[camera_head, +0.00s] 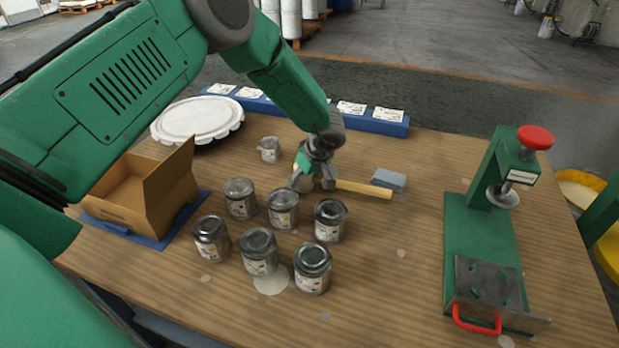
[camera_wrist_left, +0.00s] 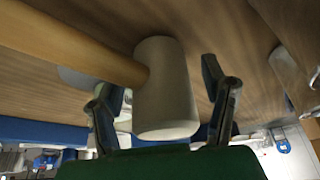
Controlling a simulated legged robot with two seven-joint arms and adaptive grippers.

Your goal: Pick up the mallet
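The mallet lies on the wooden table. Its pale wooden handle (camera_head: 365,189) points right in the head view, and its head is mostly hidden by my left gripper (camera_head: 312,181). In the left wrist view the whitish cylindrical mallet head (camera_wrist_left: 166,92) is between the two dark fingers of my left gripper (camera_wrist_left: 165,105), with the handle (camera_wrist_left: 75,45) running to the upper left. The fingers are spread, one on each side of the head, with narrow gaps showing. My right gripper is not in view.
Several grey paint cans (camera_head: 258,252) stand just in front of the gripper, and one small can (camera_head: 269,150) stands behind left. A cardboard box (camera_head: 170,195) is at left. A grey-blue block (camera_head: 388,179) lies by the handle end. A green press (camera_head: 478,240) stands at right.

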